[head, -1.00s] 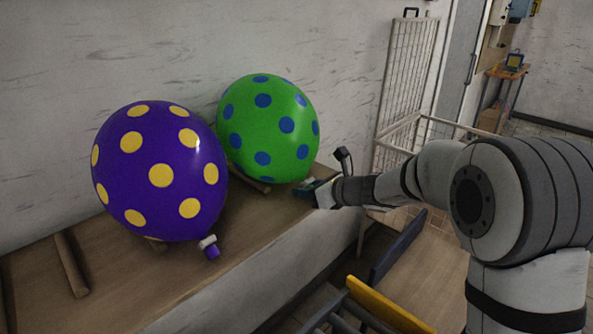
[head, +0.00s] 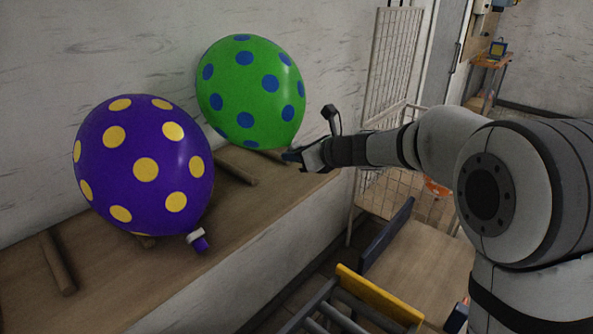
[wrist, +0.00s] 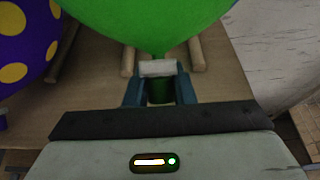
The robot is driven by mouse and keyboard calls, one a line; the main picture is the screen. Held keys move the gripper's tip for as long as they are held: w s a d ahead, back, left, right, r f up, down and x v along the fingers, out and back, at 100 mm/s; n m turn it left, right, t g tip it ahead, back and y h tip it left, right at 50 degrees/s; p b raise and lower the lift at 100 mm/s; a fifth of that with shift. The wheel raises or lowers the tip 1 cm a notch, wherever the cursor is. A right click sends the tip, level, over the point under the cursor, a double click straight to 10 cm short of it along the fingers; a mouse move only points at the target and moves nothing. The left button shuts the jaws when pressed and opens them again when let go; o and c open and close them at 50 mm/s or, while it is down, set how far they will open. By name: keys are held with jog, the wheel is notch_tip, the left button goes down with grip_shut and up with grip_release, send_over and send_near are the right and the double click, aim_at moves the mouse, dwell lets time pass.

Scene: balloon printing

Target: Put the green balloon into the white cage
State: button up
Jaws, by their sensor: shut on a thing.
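The green balloon (head: 250,92) with blue dots is held up at its neck, above the wooden shelf, in the head view. In the wrist view the balloon (wrist: 150,22) fills the top, with its white clip (wrist: 158,68) between the fingers. My gripper (wrist: 160,90) is shut on the balloon's neck; in the head view my gripper (head: 292,156) is at the balloon's lower right. The white wire cage (head: 392,75) stands beyond the shelf's right end, partly hidden behind my arm, with a tall panel upright at its back.
A purple balloon (head: 145,165) with yellow dots rests on the wooden shelf (head: 95,290) at left. Wooden rods (head: 57,262) lie across the shelf. A white wall (head: 60,60) runs behind. A yellow-edged cart (head: 380,297) stands low in front.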

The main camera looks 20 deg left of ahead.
aim_at(294, 125)
notch_tip(294, 125, up, 4)
jog(key=shift+f+p, duration=0.25)
jog(key=shift+p, duration=0.15)
notch_tip(294, 125, up, 4)
jog(key=p, duration=0.3)
jog(key=shift+r+p, duration=0.2)
jog(key=shift+p, duration=0.15)
jog(key=shift+f, duration=0.15)
